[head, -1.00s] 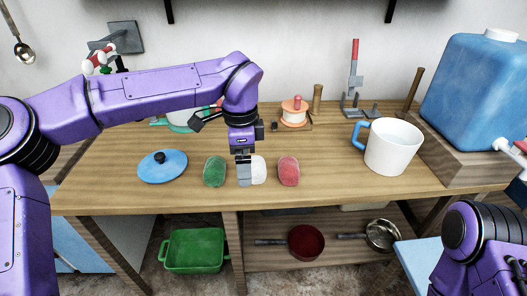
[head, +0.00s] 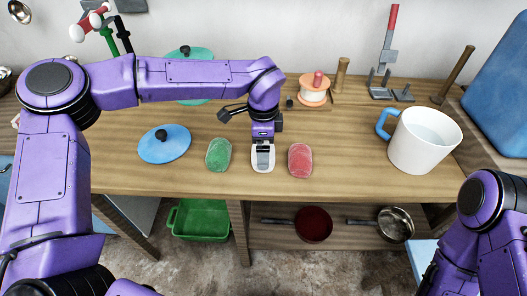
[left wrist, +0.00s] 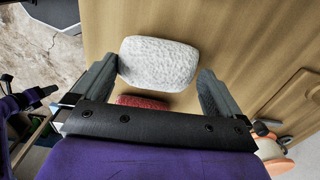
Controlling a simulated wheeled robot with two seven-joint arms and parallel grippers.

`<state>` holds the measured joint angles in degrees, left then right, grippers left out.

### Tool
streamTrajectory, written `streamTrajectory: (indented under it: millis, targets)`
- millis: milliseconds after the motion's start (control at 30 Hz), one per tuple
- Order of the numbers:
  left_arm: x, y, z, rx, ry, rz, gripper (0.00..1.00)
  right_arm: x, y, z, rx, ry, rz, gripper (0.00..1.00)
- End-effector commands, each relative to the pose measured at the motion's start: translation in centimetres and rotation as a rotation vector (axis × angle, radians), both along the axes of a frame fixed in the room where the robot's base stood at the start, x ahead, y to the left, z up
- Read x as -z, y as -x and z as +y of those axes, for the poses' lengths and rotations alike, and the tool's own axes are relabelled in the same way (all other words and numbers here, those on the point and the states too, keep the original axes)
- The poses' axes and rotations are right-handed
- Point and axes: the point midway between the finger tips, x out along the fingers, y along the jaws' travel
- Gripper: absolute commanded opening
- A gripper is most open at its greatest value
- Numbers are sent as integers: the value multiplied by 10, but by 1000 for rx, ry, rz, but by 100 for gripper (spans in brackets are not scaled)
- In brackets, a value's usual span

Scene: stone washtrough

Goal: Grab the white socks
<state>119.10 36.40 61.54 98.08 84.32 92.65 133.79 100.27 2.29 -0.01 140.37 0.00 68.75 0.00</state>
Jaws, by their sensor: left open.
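The white socks (head: 263,169) are a rolled, rounded bundle on the wooden table, between a green bundle (head: 218,155) and a red bundle (head: 300,160). My left gripper (head: 262,156) is directly over the white bundle and hides part of it in the head view. In the left wrist view, the white socks (left wrist: 158,63) lie between the two spread fingers, and part of the red bundle (left wrist: 150,101) shows beside them. The left gripper is open. It cannot be told whether the fingers touch the bundle. My right gripper is out of view; only its arm shows at lower right.
A blue lid (head: 164,144) lies left of the bundles. A white mug with a blue handle (head: 424,141) stands at right. An orange spool (head: 313,91) stands behind. Pans (head: 311,224) and a green basket (head: 201,219) sit below the table.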

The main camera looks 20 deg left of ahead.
Motion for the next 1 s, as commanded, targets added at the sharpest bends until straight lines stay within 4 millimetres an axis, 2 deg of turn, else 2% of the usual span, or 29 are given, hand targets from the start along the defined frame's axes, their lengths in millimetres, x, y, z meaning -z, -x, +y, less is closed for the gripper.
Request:
streamTrajectory:
  millis: [100,300,333,400,433,767,867,1000]
  targets:
    - [11,1,0,1,1,1,100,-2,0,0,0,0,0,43]
    - [13,1,1,-1,1,-1,100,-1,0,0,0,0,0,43]
    - [13,1,1,-1,1,-1,94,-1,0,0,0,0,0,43]
    - [12,1,1,-1,1,-1,71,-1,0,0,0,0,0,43]
    - [12,1,1,-1,1,-1,64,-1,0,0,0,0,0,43]
    - [9,0,1,-1,0,-2,64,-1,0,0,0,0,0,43]
    - [0,0,1,-2,1,-4,64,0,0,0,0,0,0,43]
    - [-25,4,-3,0,1,-7,64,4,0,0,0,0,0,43]
